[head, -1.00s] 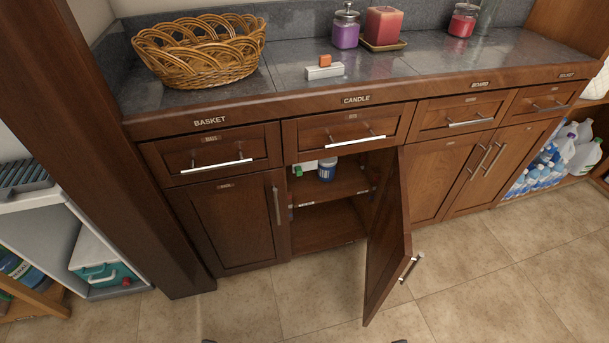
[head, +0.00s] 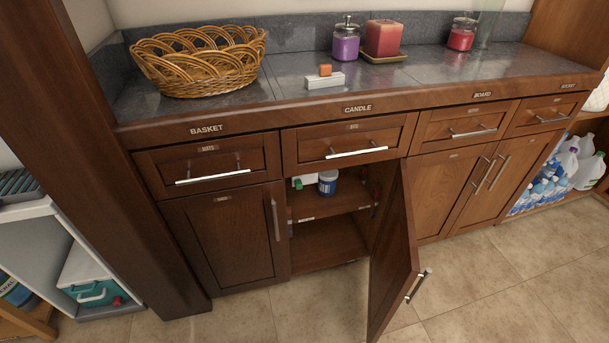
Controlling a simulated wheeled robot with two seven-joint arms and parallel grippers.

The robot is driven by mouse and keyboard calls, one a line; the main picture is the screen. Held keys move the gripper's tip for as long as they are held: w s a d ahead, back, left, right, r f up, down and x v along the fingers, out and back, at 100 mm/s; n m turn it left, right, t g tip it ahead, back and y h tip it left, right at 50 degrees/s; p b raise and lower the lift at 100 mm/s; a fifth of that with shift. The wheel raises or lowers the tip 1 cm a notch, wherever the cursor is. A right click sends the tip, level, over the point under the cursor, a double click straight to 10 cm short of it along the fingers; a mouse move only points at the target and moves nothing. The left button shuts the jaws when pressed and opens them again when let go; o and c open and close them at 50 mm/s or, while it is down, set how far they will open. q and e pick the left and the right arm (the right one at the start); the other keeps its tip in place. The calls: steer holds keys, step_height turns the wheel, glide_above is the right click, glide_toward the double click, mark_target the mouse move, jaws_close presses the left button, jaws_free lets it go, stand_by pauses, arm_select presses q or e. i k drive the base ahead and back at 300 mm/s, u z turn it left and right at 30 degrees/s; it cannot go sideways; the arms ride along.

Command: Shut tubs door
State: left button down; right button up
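A brown wooden cabinet door (head: 393,255) stands wide open below the counter, swung out toward me and hinged on the right of its opening. Its metal bar handle (head: 419,286) is near the free edge, on the right-hand face. Inside the open cabinet (head: 330,240), a blue and white tub (head: 328,183) sits on the upper shelf, beside a partly hidden white and green item (head: 302,182). Neither of my grippers shows in the head view.
The neighbouring left door (head: 225,238) and the right pair of doors (head: 450,195) are shut, as are the drawers above. A wicker basket (head: 200,65) and candles (head: 385,40) stand on the counter. Bottles (head: 550,185) fill a low shelf at right. The tiled floor ahead is clear.

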mark_target(395, 263)
steer(key=u, duration=2.95)
steer(key=k, duration=1.55)
steer(key=z, duration=2.45)
steer(key=i, duration=0.5)
